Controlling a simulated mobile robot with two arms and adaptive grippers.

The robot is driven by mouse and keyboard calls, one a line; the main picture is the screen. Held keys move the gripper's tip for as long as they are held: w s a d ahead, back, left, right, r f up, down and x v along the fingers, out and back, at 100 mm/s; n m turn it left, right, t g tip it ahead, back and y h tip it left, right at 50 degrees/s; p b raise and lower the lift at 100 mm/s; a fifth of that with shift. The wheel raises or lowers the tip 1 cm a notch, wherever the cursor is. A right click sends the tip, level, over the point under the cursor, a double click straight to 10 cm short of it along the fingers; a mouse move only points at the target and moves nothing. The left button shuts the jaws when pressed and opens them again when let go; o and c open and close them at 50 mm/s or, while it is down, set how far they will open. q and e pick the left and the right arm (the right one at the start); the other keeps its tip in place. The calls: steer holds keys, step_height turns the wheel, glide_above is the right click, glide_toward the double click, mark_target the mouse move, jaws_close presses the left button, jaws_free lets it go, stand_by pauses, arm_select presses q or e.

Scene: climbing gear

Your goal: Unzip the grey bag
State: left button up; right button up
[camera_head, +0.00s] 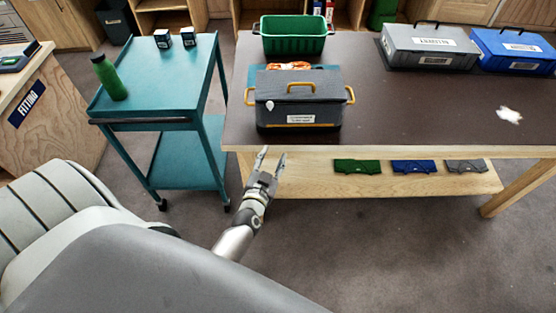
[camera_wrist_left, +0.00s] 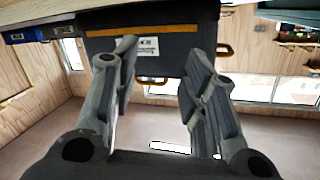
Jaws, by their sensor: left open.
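The grey bag (camera_head: 299,98) stands on the dark table near its left front edge. It has yellow handles, a white label and a yellow line along its lower front. My left gripper (camera_head: 270,153) is open and empty, in front of the table edge and below the bag, apart from it. In the left wrist view the bag (camera_wrist_left: 190,55) fills the top middle beyond my open left gripper (camera_wrist_left: 158,62), and the picture is turned over. My right gripper is not in view.
Behind the bag are a green crate (camera_head: 293,45) and an orange item (camera_head: 288,66). A grey case (camera_head: 430,56) and a blue case (camera_head: 512,60) stand at the table's back right. A teal cart (camera_head: 140,112) stands left. The table's middle is mostly clear.

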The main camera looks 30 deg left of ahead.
arm_select(q)
steer(key=s+d+f+m+g+h+b, duration=0.1)
steer(key=s+d+f+h+b, duration=0.1)
steer(key=f, duration=0.8)
steer(key=shift+s+d+f+g, duration=0.25)
steer(key=shift+d+g, duration=0.15)
steer(key=shift+d, duration=0.5)
